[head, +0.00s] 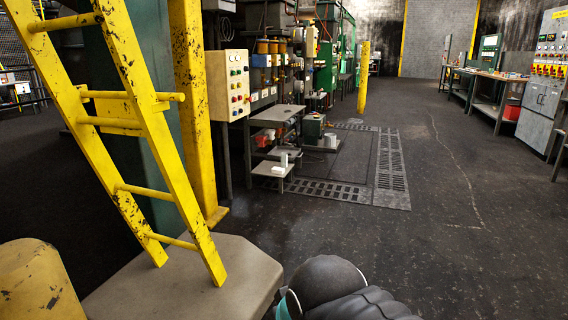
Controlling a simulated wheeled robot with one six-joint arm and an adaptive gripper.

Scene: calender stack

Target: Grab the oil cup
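I cannot tell for sure which thing is the oil cup. A small white upright cup-like thing (284,160) stands on a low grey step of a stand at the centre left. Small amber cylinders (263,47) sit in a row on the machine above and behind it. A red container (262,141) is on a shelf of the same stand. All of these are far off and small. Dark rounded parts at the bottom centre look like my own arm. My gripper does not show, and nothing is seen held.
A yellow ladder (128,100) and a yellow post (190,100) stand close on the left, above a grey-beige block (190,280). A cream button box (229,85) hangs beyond them. Floor grates (391,160) lie by the stand. The dark floor (440,230) at right is open.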

